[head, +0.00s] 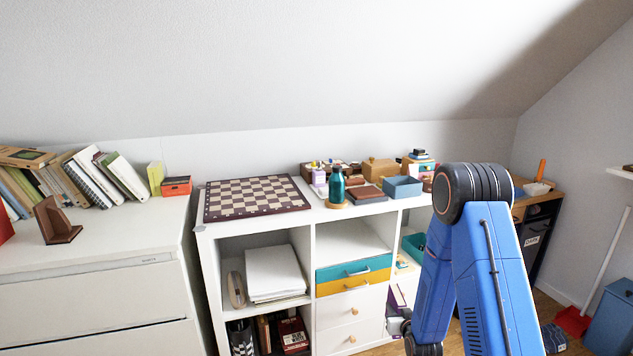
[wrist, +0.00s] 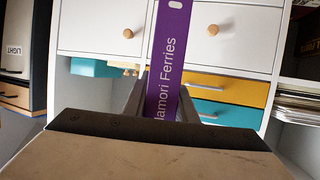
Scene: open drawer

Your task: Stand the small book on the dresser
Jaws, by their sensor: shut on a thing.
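My gripper (wrist: 162,98) is shut on a purple book (wrist: 172,45), whose spine with white lettering shows between the two fingers in the wrist view. The lower part of the book is hidden by my gripper. In the head view the fingers cannot be made out. The white dresser (head: 95,300) stands at the left in the head view, with books, a brown bookend and a red box on top. My arm is at the right, well away from the dresser.
Leaning books (head: 90,180), a brown bookend (head: 55,222) and a red box (head: 177,187) occupy the dresser top; its front right part is bare. A white shelf unit (head: 208,255) with a chessboard (head: 255,198), a teal bottle (head: 336,186) and boxes stands between the dresser and my arm.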

